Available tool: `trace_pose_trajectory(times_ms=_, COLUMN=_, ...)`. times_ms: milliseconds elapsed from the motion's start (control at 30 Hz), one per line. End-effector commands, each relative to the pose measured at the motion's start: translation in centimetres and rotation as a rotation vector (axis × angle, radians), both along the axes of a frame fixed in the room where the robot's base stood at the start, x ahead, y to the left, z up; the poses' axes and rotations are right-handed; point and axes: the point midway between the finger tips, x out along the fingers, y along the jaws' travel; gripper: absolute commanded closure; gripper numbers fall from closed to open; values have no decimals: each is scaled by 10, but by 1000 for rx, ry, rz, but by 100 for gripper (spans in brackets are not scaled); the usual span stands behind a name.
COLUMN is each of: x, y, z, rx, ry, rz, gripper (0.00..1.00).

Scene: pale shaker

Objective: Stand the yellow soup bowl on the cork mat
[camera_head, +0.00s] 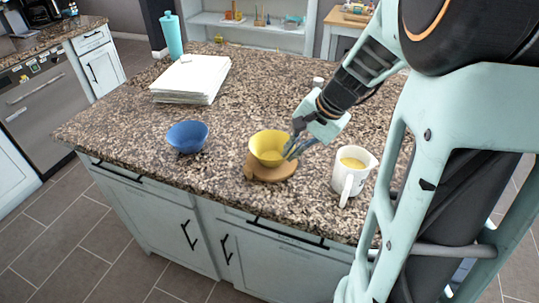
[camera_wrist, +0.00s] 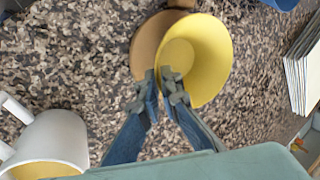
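The yellow soup bowl (camera_head: 268,147) is upright over the round brown cork mat (camera_head: 272,174) near the counter's front edge. In the wrist view the bowl (camera_wrist: 208,50) covers much of the mat (camera_wrist: 143,48) and overhangs it to the right. I cannot tell whether the bowl's base touches the mat. My gripper (camera_head: 291,150) is at the bowl's right side. In the wrist view its fingertips (camera_wrist: 161,87) are close together with the bowl's rim between them, one finger inside the bowl and one outside.
A white mug (camera_head: 349,178) with yellow contents stands right of the mat, close to my arm. A blue bowl (camera_head: 188,136) is to the left. A paper stack (camera_head: 191,78) and a teal bottle (camera_head: 172,36) stand farther back. The counter between the bowls is clear.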

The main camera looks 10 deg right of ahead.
Motion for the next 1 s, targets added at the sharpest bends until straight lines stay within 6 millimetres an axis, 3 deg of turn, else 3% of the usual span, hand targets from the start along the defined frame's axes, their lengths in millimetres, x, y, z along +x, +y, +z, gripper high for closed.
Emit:
trace_pose_trajectory(times_ms=667, x=0, y=0, z=-3, rx=0, ry=0, rz=0, gripper=100)
trace_pose_trajectory(times_ms=700, x=0, y=0, z=-2, rx=0, ry=0, rz=0, gripper=91)
trace_pose_trajectory(times_ms=833, x=0, y=0, z=-2, rx=0, ry=0, rz=0, gripper=77)
trace_pose_trajectory(times_ms=1000, x=0, y=0, z=-2, rx=0, ry=0, rz=0, gripper=75)
